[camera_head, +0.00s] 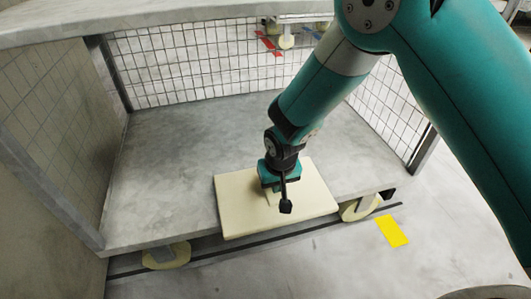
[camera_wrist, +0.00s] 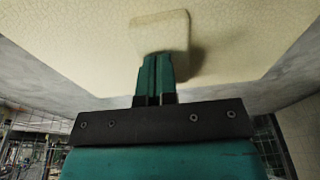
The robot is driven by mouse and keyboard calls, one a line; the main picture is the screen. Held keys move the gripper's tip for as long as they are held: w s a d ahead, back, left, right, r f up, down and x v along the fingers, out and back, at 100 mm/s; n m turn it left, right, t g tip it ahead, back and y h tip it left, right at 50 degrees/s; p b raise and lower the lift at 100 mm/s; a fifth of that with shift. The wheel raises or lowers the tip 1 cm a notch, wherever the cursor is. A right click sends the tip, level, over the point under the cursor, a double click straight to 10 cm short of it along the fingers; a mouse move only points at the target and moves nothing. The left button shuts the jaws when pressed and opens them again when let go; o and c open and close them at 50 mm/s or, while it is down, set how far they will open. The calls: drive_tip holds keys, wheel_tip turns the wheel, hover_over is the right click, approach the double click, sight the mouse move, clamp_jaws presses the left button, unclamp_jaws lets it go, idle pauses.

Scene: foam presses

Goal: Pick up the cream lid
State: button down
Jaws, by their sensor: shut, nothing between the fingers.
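The cream lid (camera_head: 240,205) is a flat square slab lying on the grey cart deck, near its front edge. A small raised cream block on its top shows in the wrist view (camera_wrist: 160,22), and the slab's surface (camera_wrist: 75,30) fills the upper part of that view. My gripper (camera_head: 286,205) is over the lid's middle, close to the block. In the wrist view the two fingers (camera_wrist: 157,75) are together, with their tips at the block's near edge. Nothing shows between them. I cannot tell whether the tips touch the block.
The grey deck (camera_head: 165,150) is bare behind and left of the lid. A wire mesh wall (camera_head: 200,60) stands at the back, and a grey panel (camera_head: 50,130) at the left. Cream wheels (camera_head: 165,257) show below the deck. A yellow marker (camera_head: 391,231) lies on the floor at the right.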

drive_tip(key=shift+s+d+r+p, duration=0.2)
drive_tip(key=shift+s+r+p, duration=0.2)
drive_tip(key=shift+p, duration=0.75)
